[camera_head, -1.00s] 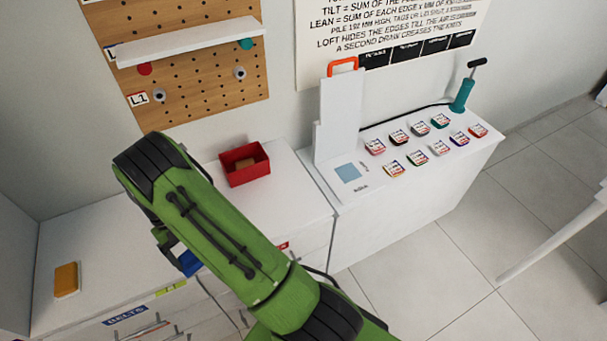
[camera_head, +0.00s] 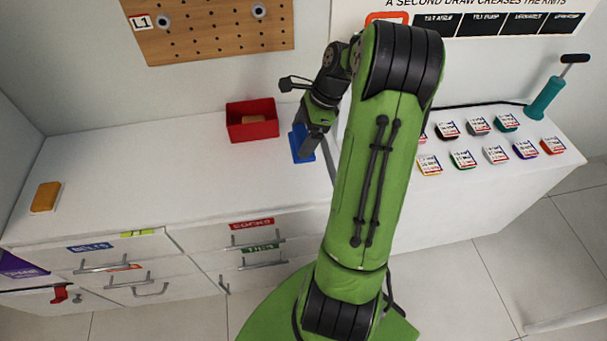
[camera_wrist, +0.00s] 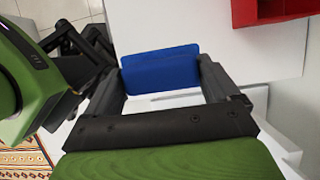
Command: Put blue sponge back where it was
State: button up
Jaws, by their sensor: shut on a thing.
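The blue sponge (camera_head: 302,144) is held between the fingers of my gripper (camera_head: 306,150), just right of the red box on the white counter. In the wrist view the blue sponge (camera_wrist: 160,69) spans between both fingertips of my gripper (camera_wrist: 160,75), with white surface behind it. In the head view the sponge is near the counter's right end; whether it touches the top I cannot tell. My arm hides part of the counter and the stand behind.
A red box (camera_head: 252,133) with a brown item (camera_head: 253,119) inside stands at the back. An orange sponge-like block (camera_head: 46,197) lies at far left. The counter top (camera_head: 150,160) between is clear. Labelled drawers (camera_head: 135,262) are below; small tagged stacks stand right.

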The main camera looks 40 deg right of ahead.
notch_tip(320, 180, down, 10)
jog(key=b, duration=0.3)
jog(key=shift+r+b, duration=0.1)
jog(key=shift+b, duration=0.2)
